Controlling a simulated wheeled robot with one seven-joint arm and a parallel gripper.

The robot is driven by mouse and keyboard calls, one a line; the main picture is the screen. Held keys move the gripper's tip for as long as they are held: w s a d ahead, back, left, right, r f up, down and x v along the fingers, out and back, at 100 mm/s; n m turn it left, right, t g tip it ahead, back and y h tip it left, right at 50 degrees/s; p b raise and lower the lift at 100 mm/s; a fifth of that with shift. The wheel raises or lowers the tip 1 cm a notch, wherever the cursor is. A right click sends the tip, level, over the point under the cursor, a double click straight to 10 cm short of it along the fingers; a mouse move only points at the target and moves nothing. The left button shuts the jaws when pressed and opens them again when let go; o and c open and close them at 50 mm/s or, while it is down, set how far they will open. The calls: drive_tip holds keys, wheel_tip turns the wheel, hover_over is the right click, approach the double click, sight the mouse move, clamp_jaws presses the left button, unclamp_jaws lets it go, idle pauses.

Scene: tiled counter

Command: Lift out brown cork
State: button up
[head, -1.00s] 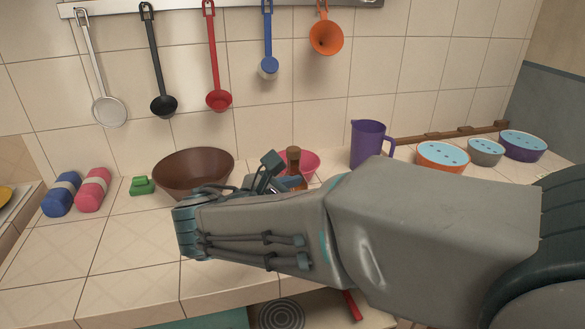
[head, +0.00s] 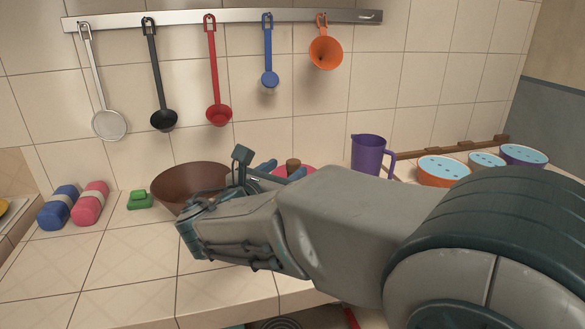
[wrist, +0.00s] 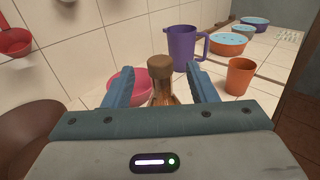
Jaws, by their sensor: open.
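The brown cork (wrist: 160,67) sits in the neck of an amber bottle (wrist: 163,95), which stands upright on the counter. In the wrist view the cork lies ahead of my open gripper (wrist: 158,82), between its two blue fingers in the picture; I see no contact. In the head view the cork's top (head: 293,164) shows just beyond my gripper (head: 277,170), and my arm hides most of the bottle. The bottle's lower part is hidden in the wrist view too.
A pink bowl (wrist: 128,84) stands left of the bottle, an orange cup (wrist: 240,77) right, and a purple pitcher (wrist: 184,50) behind. A brown bowl (head: 180,180) is left of my gripper. Lidded bowls (head: 443,170) stand at right. Ladles (head: 163,118) hang on the wall. The front-left counter is clear.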

sight(293, 161)
drive_tip(key=x, duration=0.4)
drive_tip(key=shift+w+d, duration=0.15)
drive_tip(key=shift+w, duration=0.05)
drive_tip(key=c, duration=1)
drive_tip(key=shift+r, duration=0.5)
drive_tip(key=r, duration=0.3)
drive_tip(key=shift+s+d+r+p, duration=0.1)
drive_tip(key=shift+d+r+p, duration=0.15)
drive_tip(key=shift+r+p, duration=0.1)
drive_tip(key=s+d+r, duration=0.3)
drive_tip(key=d+r, duration=0.3)
drive_tip(key=d, duration=0.4)
drive_tip(key=shift+d+r, duration=0.15)
drive_tip(key=shift+d, duration=0.2)
